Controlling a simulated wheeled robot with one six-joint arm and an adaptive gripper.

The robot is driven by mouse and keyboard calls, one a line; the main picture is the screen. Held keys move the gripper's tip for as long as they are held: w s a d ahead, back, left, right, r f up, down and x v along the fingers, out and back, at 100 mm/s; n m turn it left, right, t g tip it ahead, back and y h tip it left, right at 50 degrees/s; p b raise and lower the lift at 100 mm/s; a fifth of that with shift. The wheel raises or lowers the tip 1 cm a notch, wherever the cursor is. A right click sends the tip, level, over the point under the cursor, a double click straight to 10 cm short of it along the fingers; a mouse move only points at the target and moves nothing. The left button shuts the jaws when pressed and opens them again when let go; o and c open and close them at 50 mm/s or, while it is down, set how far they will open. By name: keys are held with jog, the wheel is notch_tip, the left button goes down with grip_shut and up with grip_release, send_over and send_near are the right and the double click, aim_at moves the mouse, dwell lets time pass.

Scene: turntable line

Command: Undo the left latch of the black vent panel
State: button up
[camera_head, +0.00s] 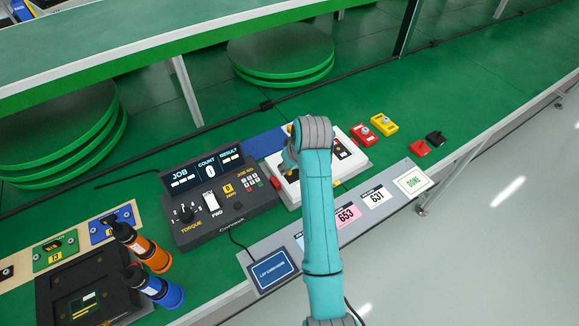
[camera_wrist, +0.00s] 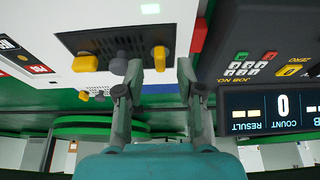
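The black vent panel (camera_wrist: 112,38) is set in a white unit (camera_wrist: 45,25); the wrist view shows them upside down. A yellow latch (camera_wrist: 160,58) stands up near the panel's picture-right end, and another yellow one (camera_wrist: 83,63) is at the other end. A grey knob (camera_wrist: 120,63) is between them. My gripper (camera_wrist: 156,82) is open, its fingertips spread to either side of the picture-right yellow latch and short of it or just reaching it. No contact is visible. In the head view my arm hides most of the white unit (camera_head: 358,158) and the panel.
A dark torque controller (camera_head: 222,208) with a display stands close to the left of the white unit. Red and yellow button boxes (camera_head: 372,129) are to the right. A grey strip with cards (camera_head: 395,187) runs along the front edge. Orange and blue screwdrivers (camera_head: 150,252) are at the left.

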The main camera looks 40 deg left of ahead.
jog(key=v, duration=1)
jog(key=shift+r, duration=0.15)
jog(key=shift+d, duration=0.1)
